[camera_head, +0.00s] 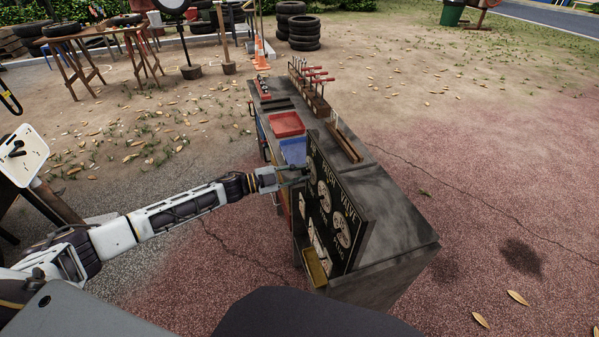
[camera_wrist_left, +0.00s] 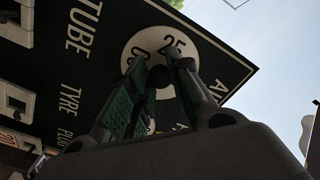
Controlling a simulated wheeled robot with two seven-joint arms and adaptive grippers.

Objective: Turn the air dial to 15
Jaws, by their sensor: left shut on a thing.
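A black panel (camera_head: 349,222) with white lettering stands upright on the near end of the cart. My left gripper (camera_head: 304,171) is at the far end of the panel's face. In the left wrist view, the air dial (camera_wrist_left: 198,50) is a pale disc on the panel, with "25" and part of other numbers showing. My left gripper (camera_wrist_left: 162,72) has its two green-padded fingers shut on the dial's dark knob. The fingers hide most of the knob and part of the disc, so I cannot tell which number it points at. My right gripper is not in view.
The grey cart (camera_head: 405,222) carries a red tray (camera_head: 287,124), a blue bin (camera_head: 294,151) and a rack of red-handled tools (camera_head: 312,82). Pale cut-outs sit on the panel near my left gripper. Open ground lies right of the cart.

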